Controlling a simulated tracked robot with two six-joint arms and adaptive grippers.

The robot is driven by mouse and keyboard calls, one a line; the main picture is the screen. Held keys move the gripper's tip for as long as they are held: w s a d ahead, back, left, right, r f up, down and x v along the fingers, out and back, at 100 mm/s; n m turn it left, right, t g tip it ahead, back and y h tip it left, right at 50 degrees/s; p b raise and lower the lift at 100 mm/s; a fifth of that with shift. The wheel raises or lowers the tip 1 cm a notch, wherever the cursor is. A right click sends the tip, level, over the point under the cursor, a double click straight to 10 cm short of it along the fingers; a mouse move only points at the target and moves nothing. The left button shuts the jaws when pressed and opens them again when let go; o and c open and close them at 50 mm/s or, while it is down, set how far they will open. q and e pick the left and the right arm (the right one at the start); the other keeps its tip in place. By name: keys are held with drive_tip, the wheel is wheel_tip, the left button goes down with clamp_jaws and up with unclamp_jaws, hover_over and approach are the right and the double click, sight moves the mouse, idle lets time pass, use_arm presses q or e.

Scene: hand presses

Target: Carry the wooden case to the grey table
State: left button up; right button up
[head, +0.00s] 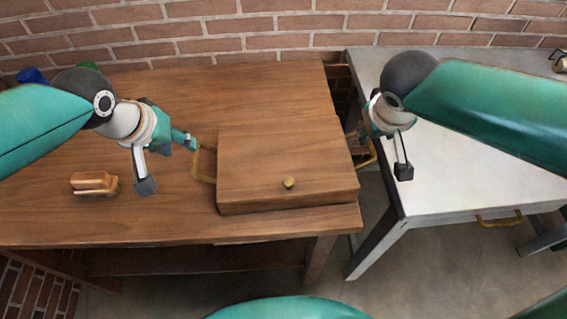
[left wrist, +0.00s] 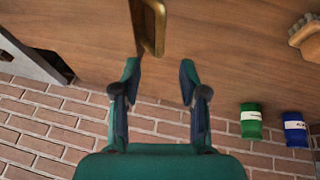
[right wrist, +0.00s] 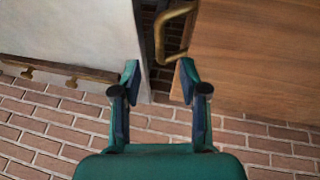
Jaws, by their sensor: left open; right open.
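The wooden case (head: 270,160) lies flat at the right end of the brown wooden table (head: 240,90), with a brass knob on its front part. Its left brass handle (head: 205,165) also shows in the left wrist view (left wrist: 150,30), its right handle in the right wrist view (right wrist: 170,32). My left gripper (head: 190,142) is open beside the left handle; in its wrist view the handle lies just beyond the fingertips (left wrist: 158,68). My right gripper (right wrist: 159,70) is open near the right handle, which lies beyond its fingertips. The grey table (head: 460,165) stands at the right.
A wooden brush (head: 95,182) lies left of the case. Blue (left wrist: 295,128) and green (left wrist: 251,120) cans stand at the table's back left. A narrow gap separates the tables. A brick wall (head: 230,30) closes the back. The grey table's visible middle is clear.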

sight(194, 153)
use_arm(q)
drive_tip(key=x, duration=0.9)
drive_tip(key=shift+f, duration=0.15)
use_arm(e)
drive_tip(key=x, duration=0.9)
drive_tip(key=shift+f, duration=0.15)
use_arm(q)
clamp_jaws()
use_arm(e)
clamp_jaws()
use_arm(q)
drive_tip(key=shift+w, duration=0.1)
use_arm(e)
drive_tip(key=shift+w, duration=0.1)
